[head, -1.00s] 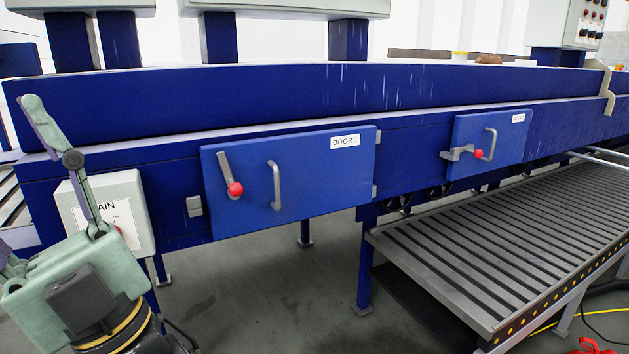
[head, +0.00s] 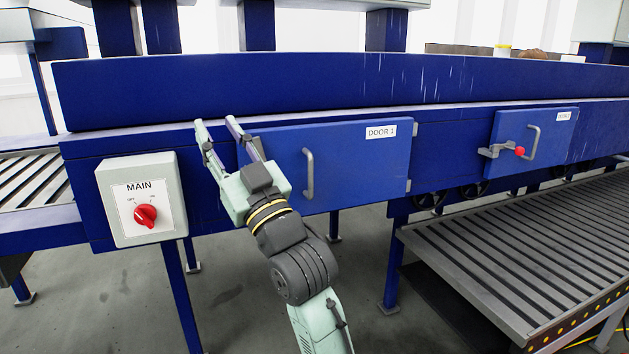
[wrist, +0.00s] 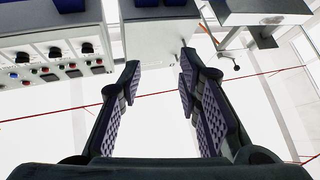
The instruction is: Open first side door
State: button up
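The blue door labelled DOOR 1 (head: 350,165) sits on the front of the long blue machine. It looks shut or nearly so; I cannot tell exactly. Its grey vertical handle (head: 308,173) is in plain view. Its red-knobbed latch lever, seen earlier near the door's left edge, is hidden behind my gripper. My gripper (head: 214,121) points upward in front of the door's left edge, its fingers apart and nothing between them. In the wrist view, the two patterned fingers (wrist: 157,82) are also apart and empty; no door shows there.
The MAIN switch box (head: 140,222) with a red knob is left of my gripper. A second door (head: 550,145) with a red-knobbed latch (head: 519,152) is at the right. A roller conveyor (head: 510,262) juts out at the lower right. The floor below DOOR 1 is open.

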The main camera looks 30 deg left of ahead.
jog(key=w+d+f+m+t+h+b, duration=0.1)
jog(key=w+d+f+m+h, duration=0.2)
jog(key=w, duration=0.4)
jog(key=w+d+f+h, duration=0.2)
jog(key=w+f, duration=0.4)
jog(key=w, duration=0.1)
jog(key=m+h, duration=0.1)
jog(key=h, duration=0.2)
send_near(312, 174)
jog(key=shift+g, duration=0.4)
jog(key=p+x, duration=0.2)
jog(key=x, duration=0.8)
jog(key=shift+w+a+r, duration=0.15)
jog(key=shift+w+r, duration=0.05)
jog(key=shift+w, duration=0.1)
jog(key=shift+c, duration=0.6)
grip_shut()
